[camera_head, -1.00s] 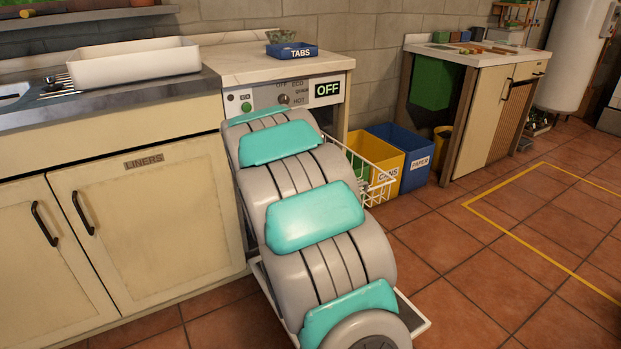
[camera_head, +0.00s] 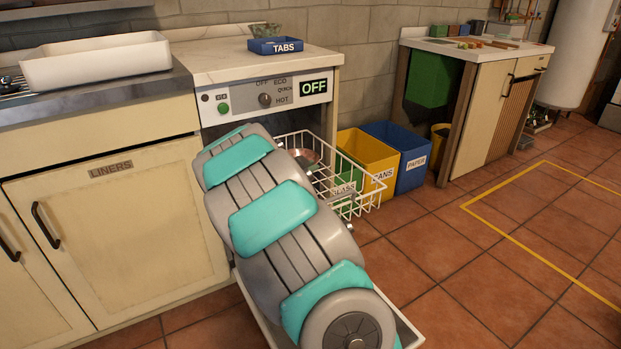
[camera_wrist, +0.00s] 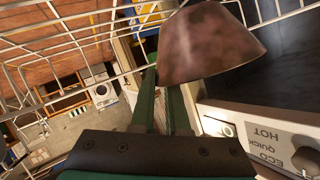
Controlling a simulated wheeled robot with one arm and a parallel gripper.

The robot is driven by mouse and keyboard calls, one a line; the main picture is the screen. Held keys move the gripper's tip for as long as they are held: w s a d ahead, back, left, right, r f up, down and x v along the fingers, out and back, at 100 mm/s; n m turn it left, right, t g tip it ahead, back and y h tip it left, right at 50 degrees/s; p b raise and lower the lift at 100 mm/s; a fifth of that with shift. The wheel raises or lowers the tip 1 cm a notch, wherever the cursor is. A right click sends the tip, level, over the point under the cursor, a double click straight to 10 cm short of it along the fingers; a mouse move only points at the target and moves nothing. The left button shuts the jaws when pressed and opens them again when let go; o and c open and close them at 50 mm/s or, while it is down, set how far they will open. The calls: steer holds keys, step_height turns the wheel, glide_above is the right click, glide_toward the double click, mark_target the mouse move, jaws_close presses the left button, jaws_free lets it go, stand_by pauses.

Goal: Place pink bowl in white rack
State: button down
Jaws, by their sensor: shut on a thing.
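The pink bowl (camera_wrist: 212,45) looks brownish pink and mottled in the wrist view. It is held at the green fingers of my gripper (camera_wrist: 168,90), which is shut on its edge. In the head view a small reddish-brown part of a bowl (camera_head: 304,157) shows beside my arm, over the white rack; my gripper is hidden behind the arm there. The white rack (camera_head: 347,180) is a wire basket pulled out of the dishwasher. Its wires (camera_wrist: 75,45) also cross the wrist view, close to the bowl. I cannot tell whether the bowl touches them.
The dishwasher panel (camera_head: 268,98) stands close to my arm, with its open door (camera_head: 411,335) below. A blue TABS box (camera_head: 282,46) sits on the counter above. Yellow (camera_head: 365,155) and blue (camera_head: 400,158) bins stand right of the rack. The floor at right is clear.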

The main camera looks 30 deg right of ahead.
steer(key=shift+f, duration=1.65)
steer(key=shift+b, duration=0.3)
steer(key=shift+f, duration=0.25)
steer(key=c, duration=0.9)
jaws_free()
steer(key=shift+r, duration=0.1)
steer(key=shift+r, duration=0.15)
steer(key=shift+v, duration=3.75)
